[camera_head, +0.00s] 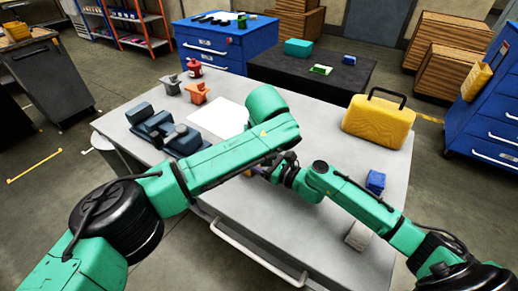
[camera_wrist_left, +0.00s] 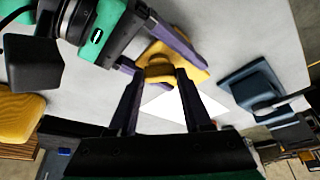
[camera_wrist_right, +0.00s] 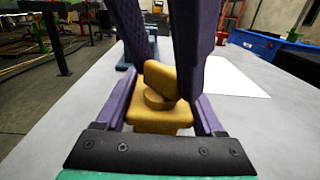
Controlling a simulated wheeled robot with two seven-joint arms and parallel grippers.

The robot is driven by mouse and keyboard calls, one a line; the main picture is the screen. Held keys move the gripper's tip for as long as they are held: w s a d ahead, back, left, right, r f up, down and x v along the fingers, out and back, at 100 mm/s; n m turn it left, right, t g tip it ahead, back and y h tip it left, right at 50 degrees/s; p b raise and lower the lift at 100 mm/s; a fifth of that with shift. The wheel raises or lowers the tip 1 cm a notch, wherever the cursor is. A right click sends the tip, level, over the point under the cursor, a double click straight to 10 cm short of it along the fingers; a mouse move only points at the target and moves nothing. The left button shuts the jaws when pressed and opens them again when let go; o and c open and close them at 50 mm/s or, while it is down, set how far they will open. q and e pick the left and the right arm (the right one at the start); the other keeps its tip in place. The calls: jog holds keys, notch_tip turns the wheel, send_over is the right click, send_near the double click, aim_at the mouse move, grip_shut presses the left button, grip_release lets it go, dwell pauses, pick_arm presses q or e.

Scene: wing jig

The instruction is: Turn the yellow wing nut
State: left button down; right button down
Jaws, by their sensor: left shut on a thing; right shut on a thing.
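The yellow wing nut (camera_wrist_right: 163,80) has a raised tab on a round collar and sits on a yellow block (camera_wrist_right: 155,122) in the right wrist view. My right gripper (camera_wrist_right: 160,108) is shut on the block, one purple finger on each side. My left gripper (camera_wrist_left: 160,76) comes from above, its two fingers shut on the wing nut; the nut (camera_wrist_left: 158,71) and block (camera_wrist_left: 187,58) also show in the left wrist view. In the head view my arms hide most of this, near the front of the grey table (camera_head: 335,185).
A white sheet (camera_head: 218,117) and a dark blue-grey fixture (camera_head: 163,130) lie to the left. A yellow case (camera_head: 378,122) and a blue block (camera_head: 376,181) are on the right.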

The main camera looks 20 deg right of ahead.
pick_arm(q)
jog(key=m+h, duration=0.1)
jog(key=m, duration=0.4)
jog(key=shift+a+g+h, duration=0.15)
jog(key=shift+g+h, duration=0.25)
jog(key=shift+w+m+g+h, duration=0.1)
jog(key=shift+m+g+h, duration=0.45)
jog(key=shift+m, duration=1.55)
jog(key=shift+a, duration=0.1)
jog(key=shift+c, duration=1.6)
grip_release()
jog(key=v, duration=1.2)
pick_arm(e)
grip_release()
pick_arm(q)
jog(key=shift+f, duration=0.1)
pick_arm(e)
jog(key=shift+s, duration=0.1)
